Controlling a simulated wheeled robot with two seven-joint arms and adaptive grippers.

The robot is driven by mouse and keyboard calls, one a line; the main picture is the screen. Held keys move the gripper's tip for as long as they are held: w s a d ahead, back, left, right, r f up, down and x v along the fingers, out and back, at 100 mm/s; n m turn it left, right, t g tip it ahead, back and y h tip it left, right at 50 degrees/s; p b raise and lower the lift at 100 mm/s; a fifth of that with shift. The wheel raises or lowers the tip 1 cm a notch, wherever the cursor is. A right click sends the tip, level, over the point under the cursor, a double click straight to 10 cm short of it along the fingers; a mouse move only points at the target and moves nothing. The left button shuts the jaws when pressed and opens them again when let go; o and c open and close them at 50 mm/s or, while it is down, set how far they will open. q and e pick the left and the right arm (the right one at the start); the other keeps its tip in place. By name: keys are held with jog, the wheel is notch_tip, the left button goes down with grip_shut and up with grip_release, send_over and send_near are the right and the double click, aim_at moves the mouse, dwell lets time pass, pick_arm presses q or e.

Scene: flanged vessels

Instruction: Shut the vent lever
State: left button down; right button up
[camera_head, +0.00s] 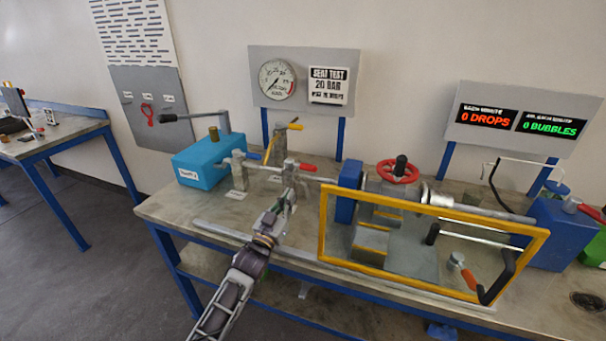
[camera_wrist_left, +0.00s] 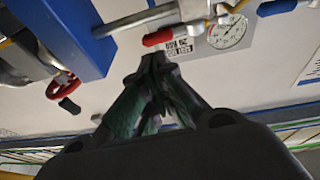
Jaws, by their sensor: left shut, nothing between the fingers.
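A red-handled lever (camera_head: 307,167) sits on the pipework between the blue pump and the blue clamp block; its red grip also shows in the left wrist view (camera_wrist_left: 158,38). A yellow-handled lever (camera_head: 294,126) tops the metal post behind it. I cannot read a label telling which is the vent lever. My left gripper (camera_head: 289,188) is shut and empty, in front of the pipe, close to the red grip. In the left wrist view its fingertips (camera_wrist_left: 153,60) are just beside the red grip; I cannot tell if they touch. My right gripper is not in view.
A blue pump (camera_head: 205,158) with a long handle stands left. A yellow frame (camera_head: 430,205) surrounds the vessel on the right, with a red handwheel (camera_head: 398,171) behind it. A pressure gauge (camera_head: 277,79) stands at the back. The bench's front left (camera_head: 180,207) is clear.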

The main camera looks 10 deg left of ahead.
aim_at(303, 166)
pick_arm(q)
jog(key=x, duration=1.1)
jog(key=shift+p, duration=0.45)
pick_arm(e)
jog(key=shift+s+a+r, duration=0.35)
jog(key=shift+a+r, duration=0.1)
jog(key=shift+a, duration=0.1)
pick_arm(q)
jog(key=shift+w+d, duration=0.1)
jog(key=shift+w, duration=0.05)
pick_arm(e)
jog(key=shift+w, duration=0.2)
pick_arm(q)
jog(key=shift+w+d+r, duration=0.2)
jog(key=shift+w+r, duration=0.25)
jog(key=shift+w, duration=0.05)
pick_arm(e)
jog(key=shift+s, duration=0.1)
pick_arm(q)
jog(key=shift+r, duration=0.1)
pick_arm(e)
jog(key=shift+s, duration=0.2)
